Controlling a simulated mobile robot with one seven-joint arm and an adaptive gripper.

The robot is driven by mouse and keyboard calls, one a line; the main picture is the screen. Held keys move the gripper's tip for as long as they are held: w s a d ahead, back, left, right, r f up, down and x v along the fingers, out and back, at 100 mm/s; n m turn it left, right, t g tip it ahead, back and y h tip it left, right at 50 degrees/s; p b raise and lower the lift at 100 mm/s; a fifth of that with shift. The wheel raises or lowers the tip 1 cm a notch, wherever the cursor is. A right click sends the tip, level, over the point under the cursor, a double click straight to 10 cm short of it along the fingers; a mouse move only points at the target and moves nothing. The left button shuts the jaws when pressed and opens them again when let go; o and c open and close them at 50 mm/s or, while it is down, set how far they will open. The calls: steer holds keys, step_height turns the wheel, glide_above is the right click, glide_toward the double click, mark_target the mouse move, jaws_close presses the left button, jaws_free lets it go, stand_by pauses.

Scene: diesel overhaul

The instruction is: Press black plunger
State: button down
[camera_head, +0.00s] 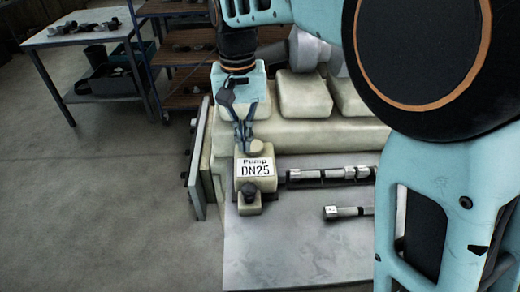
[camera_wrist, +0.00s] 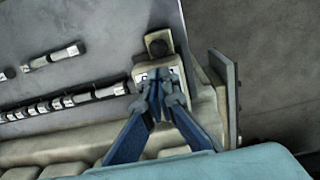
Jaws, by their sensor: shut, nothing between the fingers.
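The pump (camera_head: 257,166) is a cream block labelled "Pump DN25" at the left end of the engine. A small dark round part, which looks like the black plunger (camera_head: 249,196), sits on a lower block at the pump's near side. In the wrist view the dark plunger (camera_wrist: 158,47) shows just past the fingertips. My gripper (camera_head: 243,133) is shut and empty, pointing down over the far part of the pump. In the wrist view my gripper (camera_wrist: 158,84) covers most of the pump's label. I cannot tell whether the fingertips touch the pump.
The cream engine block (camera_head: 330,136) lies behind the pump. Metal shafts (camera_head: 330,174) lie to the pump's right on a grey surface (camera_head: 290,250). An upright plate (camera_head: 198,160) stands close left of the pump. A workbench (camera_head: 90,32) stands at the back left, with open floor before it.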

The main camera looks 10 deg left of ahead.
mark_target(248, 188)
steer(key=shift+f, duration=0.1)
steer(key=f, duration=0.7)
steer(key=f+p, duration=0.1)
steer(key=f, duration=0.5)
steer(key=shift+s+d+f, duration=0.1)
steer(key=shift+d+f, duration=0.1)
steer(key=shift+f, duration=0.2)
steer(key=shift+f+b, duration=0.8)
steer(key=shift+f, duration=0.6)
steer(key=shift+r, duration=0.1)
steer(key=shift+r+p, duration=0.4)
steer(key=shift+r, duration=0.05)
step_height(248, 188, up, 13)
steer(key=p, duration=0.1)
steer(key=shift+a, duration=0.15)
